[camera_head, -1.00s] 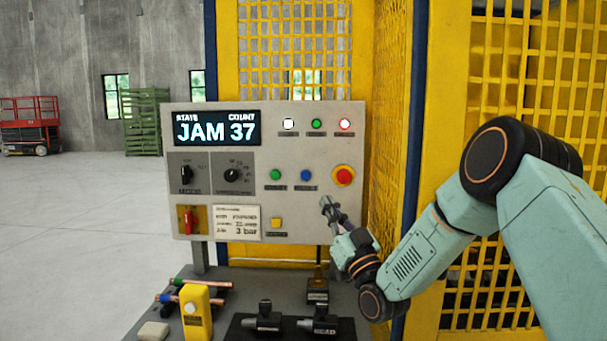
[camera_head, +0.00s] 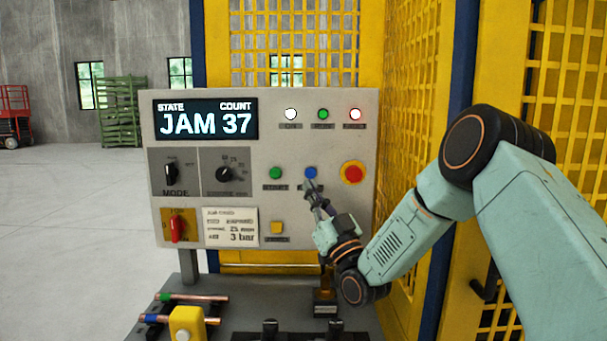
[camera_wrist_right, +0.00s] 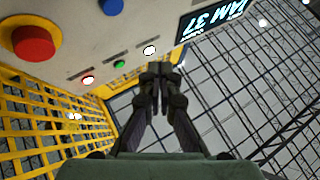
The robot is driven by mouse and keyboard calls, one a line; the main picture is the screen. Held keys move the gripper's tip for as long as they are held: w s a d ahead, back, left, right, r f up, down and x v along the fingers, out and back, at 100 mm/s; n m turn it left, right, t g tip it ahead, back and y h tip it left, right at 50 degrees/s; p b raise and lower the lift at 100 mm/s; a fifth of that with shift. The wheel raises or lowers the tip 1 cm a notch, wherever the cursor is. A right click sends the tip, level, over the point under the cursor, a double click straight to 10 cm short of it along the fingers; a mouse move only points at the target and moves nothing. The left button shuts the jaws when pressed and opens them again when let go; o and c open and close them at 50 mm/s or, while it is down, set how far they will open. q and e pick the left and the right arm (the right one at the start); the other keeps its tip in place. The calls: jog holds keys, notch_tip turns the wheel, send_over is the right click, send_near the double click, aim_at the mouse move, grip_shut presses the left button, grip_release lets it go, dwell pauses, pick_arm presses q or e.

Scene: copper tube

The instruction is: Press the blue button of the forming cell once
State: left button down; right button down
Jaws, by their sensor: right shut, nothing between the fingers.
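The forming cell's grey control panel (camera_head: 265,105) faces me, and its display (camera_head: 205,119) reads JAM 37. The blue button (camera_head: 310,172) sits between a green button (camera_head: 275,173) and the red mushroom button (camera_head: 353,173). My right gripper (camera_head: 309,188) is shut and empty, its fingertips just below the blue button in the head view. Whether they touch the panel cannot be told. In the right wrist view, the shut fingers (camera_wrist_right: 158,70) point ahead, and the blue button (camera_wrist_right: 111,7) is at the top edge, apart from them. My left gripper is out of view.
The panel also has a mode knob (camera_head: 171,173), a red switch (camera_head: 177,228), a yellow button (camera_head: 277,228) and three lit lamps. Copper tubes (camera_head: 195,297) and a yellow block (camera_head: 187,322) lie on the bench below. Yellow mesh guarding (camera_head: 415,110) stands right of the panel.

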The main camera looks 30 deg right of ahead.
aim_at(310, 173)
jog(key=shift+s+d+r, duration=0.15)
jog(key=shift+s+d, duration=0.05)
jog(key=shift+s, duration=0.1)
jog(key=w+d+b, duration=0.4)
jog(key=w, duration=0.3)
jog(key=shift+w+d, duration=0.15)
jog(key=shift+w, duration=0.1)
jog(key=shift+w, duration=0.1)
dwell(0.5)
jog(key=shift+d, duration=0.1)
dwell(0.9)
